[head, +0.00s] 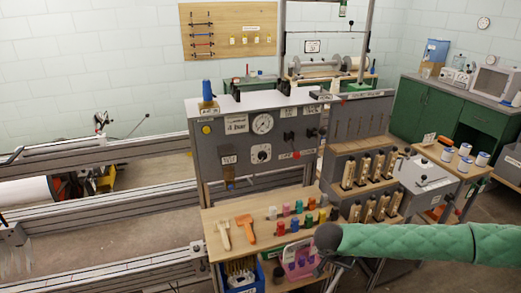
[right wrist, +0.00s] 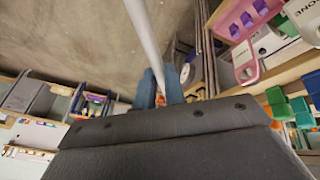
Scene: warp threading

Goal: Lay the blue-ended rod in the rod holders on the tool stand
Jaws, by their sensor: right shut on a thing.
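My right gripper (head: 322,264) is at the end of the green-sleeved arm, in front of the wooden-topped stand (head: 236,228), which looks like the tool stand. In the right wrist view its two blue fingers (right wrist: 159,88) are shut on a pale rod (right wrist: 146,38), which runs from between them up out of the picture. Neither a blue end nor the rod's full length can be made out. I cannot pick out the rod holders. In the head view the gripper's fingers are small and the rod cannot be told apart. My left gripper is not in view.
A blue crate (head: 243,282) and a pink caddy (head: 300,262) sit below. A grey panel with a gauge (head: 262,124) stands behind. Metal rails (head: 95,211) run left.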

